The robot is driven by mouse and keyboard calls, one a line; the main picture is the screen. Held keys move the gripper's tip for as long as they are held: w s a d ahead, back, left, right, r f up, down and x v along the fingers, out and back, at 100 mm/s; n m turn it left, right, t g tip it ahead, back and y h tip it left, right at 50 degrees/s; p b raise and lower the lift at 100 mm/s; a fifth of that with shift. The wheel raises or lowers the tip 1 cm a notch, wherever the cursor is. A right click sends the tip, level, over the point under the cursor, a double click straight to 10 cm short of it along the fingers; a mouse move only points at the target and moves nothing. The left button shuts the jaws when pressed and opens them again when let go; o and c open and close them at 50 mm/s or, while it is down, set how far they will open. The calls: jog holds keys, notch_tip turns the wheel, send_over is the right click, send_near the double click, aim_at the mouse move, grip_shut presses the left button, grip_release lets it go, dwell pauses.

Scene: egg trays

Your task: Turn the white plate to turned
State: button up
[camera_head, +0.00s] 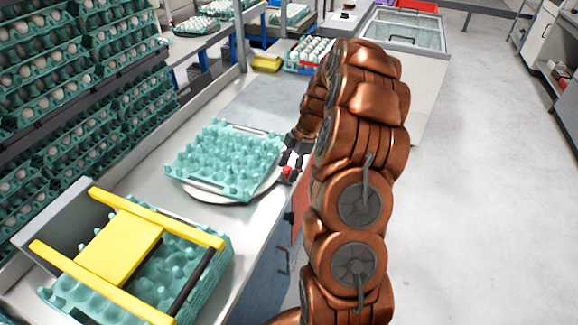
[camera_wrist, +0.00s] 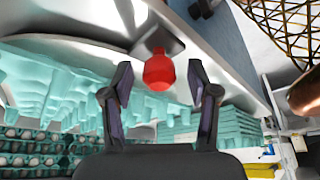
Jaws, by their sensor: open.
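The round white plate (camera_head: 232,198) lies on the table with a teal egg tray (camera_head: 225,155) on top, which hides most of it. A red knob (camera_head: 288,173) stands at its right edge. In the wrist view the knob (camera_wrist: 158,72) shows between the two fingertips of my gripper (camera_wrist: 160,78), with a gap on each side. My gripper (camera_head: 291,160) is open beside the plate's right edge in the head view, partly hidden by my arm.
A teal tray stack with a yellow frame (camera_head: 120,250) stands at the front left. Racks of egg trays (camera_head: 60,85) line the left side. A bare grey panel (camera_head: 265,102) lies behind the plate. The floor (camera_head: 480,180) at right is clear.

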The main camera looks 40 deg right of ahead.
grip_shut()
dwell(0.5)
